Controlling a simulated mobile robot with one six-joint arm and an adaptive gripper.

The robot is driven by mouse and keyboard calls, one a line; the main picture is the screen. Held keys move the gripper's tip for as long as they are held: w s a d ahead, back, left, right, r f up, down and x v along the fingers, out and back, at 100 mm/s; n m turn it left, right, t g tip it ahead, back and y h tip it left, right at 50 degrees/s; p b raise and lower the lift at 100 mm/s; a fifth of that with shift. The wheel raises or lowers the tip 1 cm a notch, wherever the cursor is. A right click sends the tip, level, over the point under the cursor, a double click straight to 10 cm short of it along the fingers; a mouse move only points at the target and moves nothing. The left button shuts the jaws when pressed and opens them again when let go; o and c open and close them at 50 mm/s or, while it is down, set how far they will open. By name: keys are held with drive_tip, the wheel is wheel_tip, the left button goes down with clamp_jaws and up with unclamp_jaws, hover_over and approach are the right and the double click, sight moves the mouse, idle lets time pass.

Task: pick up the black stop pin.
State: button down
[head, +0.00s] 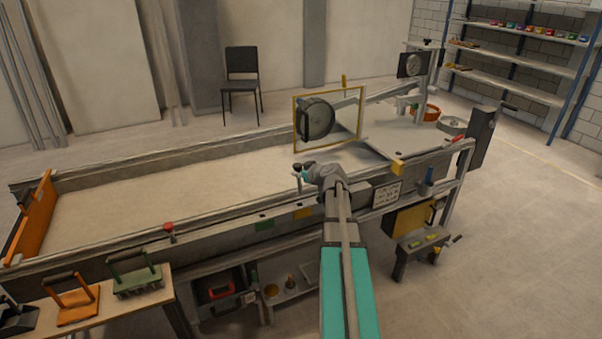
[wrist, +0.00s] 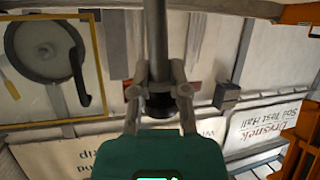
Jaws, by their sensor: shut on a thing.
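My gripper (wrist: 158,92) is shut on the black stop pin (wrist: 156,40) in the wrist view. The pin is a dark rod that runs from between the fingertips out past the top edge of the picture. A wider black part (wrist: 159,105) of it sits between the fingers, near the teal palm. In the head view my gripper (head: 301,175) is small, at the end of my arm above the near rail of the sandbed (head: 130,210). The pin is too small there to make out clearly.
A yellow-framed panel with a large round dial and handle (head: 319,118) stands behind my gripper. An orange end gate (head: 37,215) closes the bed's left end. Handled tools (head: 136,275) stand on a bench at front left.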

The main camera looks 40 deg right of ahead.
drive_tip(key=shift+r+p, duration=3.5)
drive_tip(key=shift+r, duration=0.45)
drive_tip(key=shift+w+a, duration=0.1)
drive_tip(key=shift+w, duration=0.05)
